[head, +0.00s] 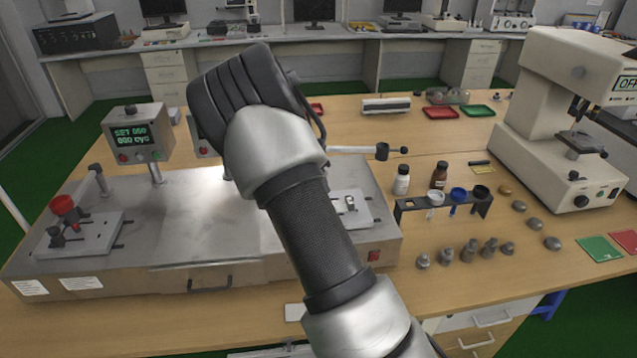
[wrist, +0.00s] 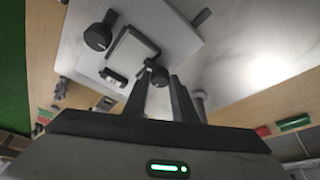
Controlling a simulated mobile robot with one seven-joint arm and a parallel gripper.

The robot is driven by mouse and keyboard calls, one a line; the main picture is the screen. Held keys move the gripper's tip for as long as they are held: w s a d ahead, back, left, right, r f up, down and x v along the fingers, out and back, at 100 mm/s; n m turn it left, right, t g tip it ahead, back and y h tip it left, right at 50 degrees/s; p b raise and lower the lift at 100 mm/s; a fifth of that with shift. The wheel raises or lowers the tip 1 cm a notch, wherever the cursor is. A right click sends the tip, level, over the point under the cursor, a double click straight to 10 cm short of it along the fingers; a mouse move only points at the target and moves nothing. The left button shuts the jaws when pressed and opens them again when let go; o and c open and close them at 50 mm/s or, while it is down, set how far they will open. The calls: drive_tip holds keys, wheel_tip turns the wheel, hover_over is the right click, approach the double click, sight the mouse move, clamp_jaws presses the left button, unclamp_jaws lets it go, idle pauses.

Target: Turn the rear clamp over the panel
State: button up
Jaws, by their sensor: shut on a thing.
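In the wrist view, a square pale panel (wrist: 132,52) with a dark edge lies on a light mounting plate (wrist: 172,28). A large black clamp knob (wrist: 98,37) stands beside one corner. The rear clamp (wrist: 160,76), with a smaller dark knob, stands at the panel's edge toward the back of the bench. My gripper (wrist: 160,80) has its two fingers on either side of this rear clamp and is shut on it. I cannot tell whether its arm reaches over the panel. In the head view my arm hides the fingers and most of this fixture.
A second fixture with a red knob (head: 62,205) is at the left of the metal tester (head: 190,235). A counter display (head: 137,132) stands behind it. To the right are bottles (head: 402,180), a rack with cups (head: 445,203), several metal weights and a white microscope-like machine (head: 550,110).

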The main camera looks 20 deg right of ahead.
drive_tip(key=o, duration=1)
drive_tip(key=shift+o, duration=0.2)
drive_tip(key=v, duration=1.7)
drive_tip(key=shift+a+p, duration=0.2)
drive_tip(key=shift+p, duration=0.2)
drive_tip(key=shift+s+r, duration=0.1)
drive_tip(key=shift+r, duration=0.1)
drive_tip(key=s+a+r+n+t+y+p, duration=0.1)
drive_tip(key=s+r+n, duration=0.3)
drive_tip(key=s, duration=0.7)
drive_tip(key=s+a+r+n+t+y+p, duration=0.1)
drive_tip(key=s+a+r+n+p, duration=0.2)
drive_tip(key=s, duration=0.8)
drive_tip(key=s+a+r+n+t+y+p, duration=0.2)
drive_tip(key=s+r+n, duration=0.4)
drive_tip(key=s, duration=0.4)
drive_tip(key=shift+s+n+p, duration=0.4)
drive_tip(key=shift+p, duration=0.1)
